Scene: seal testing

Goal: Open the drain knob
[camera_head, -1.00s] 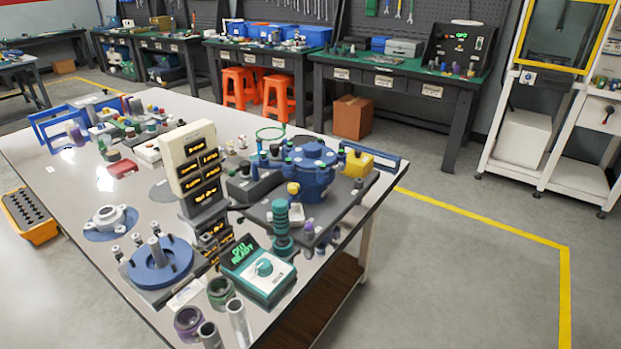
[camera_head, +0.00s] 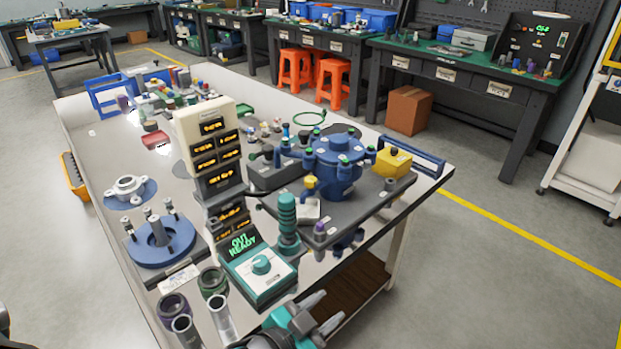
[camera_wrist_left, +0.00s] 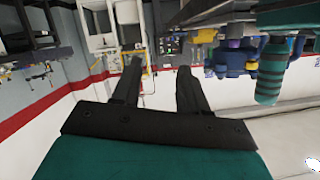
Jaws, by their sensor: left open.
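A blue round vessel (camera_head: 338,160) with several knobs around its lid stands on a dark grey base plate (camera_head: 375,205) on the table. A small purple-topped knob (camera_head: 320,228) sits at the plate's front edge, and a yellow knob (camera_head: 309,184) sits on the vessel's near side. I cannot tell which part is the drain knob. My left gripper (camera_head: 326,310) is open and empty at the bottom, in front of the table edge and apart from the rig. Its two dark fingers also show in the left wrist view (camera_wrist_left: 160,68), with the blue vessel (camera_wrist_left: 232,62) to their right. My right gripper is not in view.
A teal ribbed cylinder (camera_head: 287,222) stands at the plate's near left corner. A teal control box (camera_head: 258,272) reading "OUT READY" and metal tubes (camera_head: 222,318) crowd the front edge. A tall cream display panel (camera_head: 205,140) stands behind. The floor right of the table is clear.

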